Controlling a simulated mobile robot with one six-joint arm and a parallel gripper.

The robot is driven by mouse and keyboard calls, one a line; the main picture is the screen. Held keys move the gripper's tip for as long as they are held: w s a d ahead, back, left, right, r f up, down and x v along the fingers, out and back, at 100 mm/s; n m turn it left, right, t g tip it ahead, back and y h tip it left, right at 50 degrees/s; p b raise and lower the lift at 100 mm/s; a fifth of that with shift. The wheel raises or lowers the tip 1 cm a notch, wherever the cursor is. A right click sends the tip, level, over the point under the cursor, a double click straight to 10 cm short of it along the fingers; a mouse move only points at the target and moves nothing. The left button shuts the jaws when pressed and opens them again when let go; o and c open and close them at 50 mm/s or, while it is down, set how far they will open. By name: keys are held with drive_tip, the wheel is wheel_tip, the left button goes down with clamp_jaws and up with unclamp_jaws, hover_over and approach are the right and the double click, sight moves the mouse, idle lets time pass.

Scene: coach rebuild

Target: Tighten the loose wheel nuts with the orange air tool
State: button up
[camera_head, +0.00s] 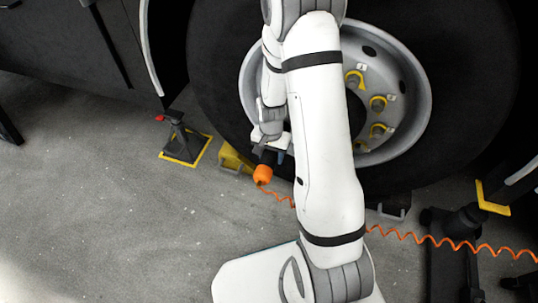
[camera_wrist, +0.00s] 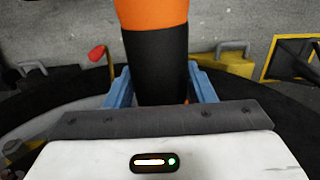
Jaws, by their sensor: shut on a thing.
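The orange air tool (camera_head: 262,175) hangs from my gripper (camera_head: 270,151), left of the wheel and low. In the wrist view my gripper's blue fingers (camera_wrist: 160,82) are shut on the black part of the tool, with its orange part (camera_wrist: 155,14) beyond them. The wheel (camera_head: 410,105) has a pale rim in a black tyre. Several wheel nuts with yellow pointer rings (camera_head: 378,102) show on its right side, some with small white labels. My arm covers the wheel's middle and left, so other nuts are hidden. I cannot tell which nuts are loose.
An orange coiled hose (camera_head: 440,241) runs right across the floor behind my arm. A black stand with a yellow-edged base (camera_head: 185,148) and a yellow block (camera_head: 232,158) stand left of the tyre. A dark jack (camera_head: 455,225) is at the right. The left floor is clear.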

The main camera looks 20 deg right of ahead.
sight(263, 168)
drive_tip(key=shift+w+d+r, duration=0.1)
drive_tip(key=shift+w, duration=0.1)
drive_tip(key=shift+c, duration=1.1)
drive_tip(key=shift+w, duration=0.1)
drive_tip(key=shift+c, duration=0.7)
clamp_jaws()
drive_tip(key=shift+s+a, duration=0.75)
drive_tip(key=shift+s, duration=0.3)
drive_tip(key=shift+s+a, duration=0.7)
drive_tip(key=shift+s, duration=0.35)
drive_tip(key=shift+s+a, duration=0.75)
drive_tip(key=shift+s, duration=0.3)
drive_tip(key=shift+w, duration=0.1)
